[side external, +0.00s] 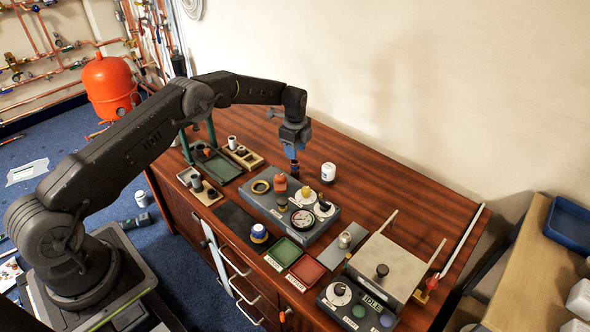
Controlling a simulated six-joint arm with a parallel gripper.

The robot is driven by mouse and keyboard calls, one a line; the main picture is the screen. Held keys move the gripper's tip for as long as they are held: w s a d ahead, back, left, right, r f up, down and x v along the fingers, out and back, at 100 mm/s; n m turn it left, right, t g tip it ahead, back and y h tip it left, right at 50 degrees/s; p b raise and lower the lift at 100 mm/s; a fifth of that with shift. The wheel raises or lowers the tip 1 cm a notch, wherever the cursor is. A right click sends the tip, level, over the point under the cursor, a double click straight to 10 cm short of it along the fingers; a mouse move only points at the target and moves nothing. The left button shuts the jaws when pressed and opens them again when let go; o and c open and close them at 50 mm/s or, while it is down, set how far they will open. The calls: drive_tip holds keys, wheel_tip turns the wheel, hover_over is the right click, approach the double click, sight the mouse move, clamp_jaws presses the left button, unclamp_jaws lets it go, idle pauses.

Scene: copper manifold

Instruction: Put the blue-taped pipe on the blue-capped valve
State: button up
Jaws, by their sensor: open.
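My gripper (294,172) points down above the back of the grey block (325,229), with its jaws open. A blue part shows at the gripper, and I cannot tell whether it belongs to it. An orange-brown fitting (280,184) and several round, pale-faced fittings, among them a gauge (302,218), sit on the block. A small white and blue piece with a brassy base (258,232) stands at the block's front left. I cannot tell whether it is the blue-capped valve. No pipe with blue tape can be made out at this size.
A white jar (328,172) stands just right of my gripper. Wooden holders with short cylinders (243,156) are at the left. A green tray (284,251) and a red tray (307,270) lie in front. A control box (347,310) is at the right. The table's back is clear.

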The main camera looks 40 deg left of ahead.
sight(295, 165)
wheel_tip(295, 165, down, 7)
drive_tip(key=shift+f, duration=0.2)
idle(0.3)
drive_tip(key=c, duration=0.7)
drive_tip(key=shift+c, duration=0.2)
drive_tip(key=shift+r, duration=0.15)
